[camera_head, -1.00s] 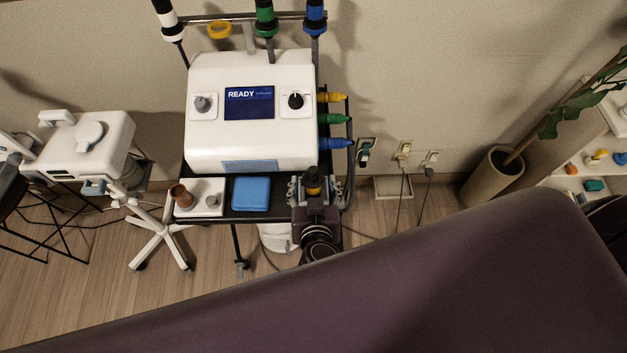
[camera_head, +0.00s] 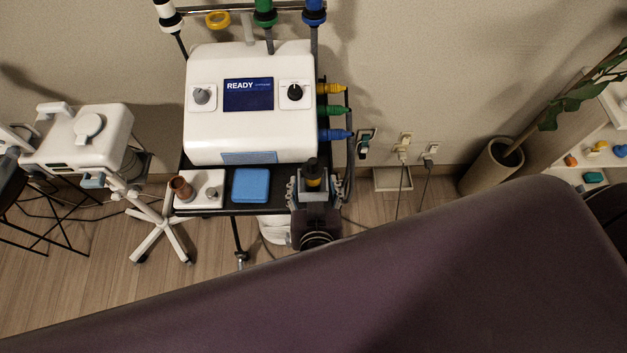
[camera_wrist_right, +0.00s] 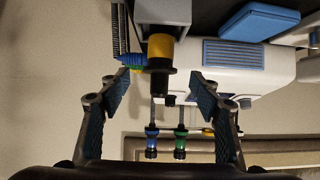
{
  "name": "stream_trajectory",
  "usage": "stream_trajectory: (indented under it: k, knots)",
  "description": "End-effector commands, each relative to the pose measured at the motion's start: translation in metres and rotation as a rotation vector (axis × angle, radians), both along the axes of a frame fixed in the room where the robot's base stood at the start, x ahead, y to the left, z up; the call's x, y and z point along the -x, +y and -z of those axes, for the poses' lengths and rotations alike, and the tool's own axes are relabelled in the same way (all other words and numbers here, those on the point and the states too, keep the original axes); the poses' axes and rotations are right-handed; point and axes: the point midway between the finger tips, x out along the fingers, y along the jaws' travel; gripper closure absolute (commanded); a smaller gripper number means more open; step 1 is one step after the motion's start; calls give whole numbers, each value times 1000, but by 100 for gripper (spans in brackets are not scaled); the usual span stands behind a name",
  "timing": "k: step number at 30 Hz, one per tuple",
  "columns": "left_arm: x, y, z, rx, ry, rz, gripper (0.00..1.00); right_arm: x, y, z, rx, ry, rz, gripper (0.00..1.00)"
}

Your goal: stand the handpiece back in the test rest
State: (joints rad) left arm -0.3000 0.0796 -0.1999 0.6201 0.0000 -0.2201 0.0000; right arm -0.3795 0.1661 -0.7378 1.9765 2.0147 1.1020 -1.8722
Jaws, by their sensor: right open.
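The handpiece (camera_head: 313,182), black with a yellow band, stands at the right end of the black cart shelf. In the right wrist view, the handpiece (camera_wrist_right: 160,50) shows its yellow band against a grey block (camera_wrist_right: 163,11), which looks like the test rest. It appears seated there, though how deep is hidden. My right gripper (camera_head: 315,188) is open, with a finger on either side of the handpiece in the head view. In the wrist view, the open right gripper (camera_wrist_right: 160,90) has nothing clasped between its fingers. My left gripper is not in view.
The white unit (camera_head: 250,130) reads READY behind the shelf. A yellow ring (camera_head: 218,19) hangs empty above. A purple couch (camera_head: 400,290) fills the foreground.

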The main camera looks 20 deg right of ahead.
Motion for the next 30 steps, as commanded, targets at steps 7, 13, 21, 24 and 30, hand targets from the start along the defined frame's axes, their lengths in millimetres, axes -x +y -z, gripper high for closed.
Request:
stream_trajectory:
  k: [7, 13, 21, 24, 30]
  knots:
    - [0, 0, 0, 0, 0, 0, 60, 9, 3, -4, 0, 1, 0, 42]
    - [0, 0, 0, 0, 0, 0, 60, 16, 5, -8, 1, 1, 0, 42]
    - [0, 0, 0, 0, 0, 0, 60, 22, 6, -12, -1, 1, -1, 42]
    - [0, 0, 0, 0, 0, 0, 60, 22, 6, -12, 0, 1, 0, 42]
    - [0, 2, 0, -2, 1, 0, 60, 22, 6, -12, 0, 1, 0, 42]
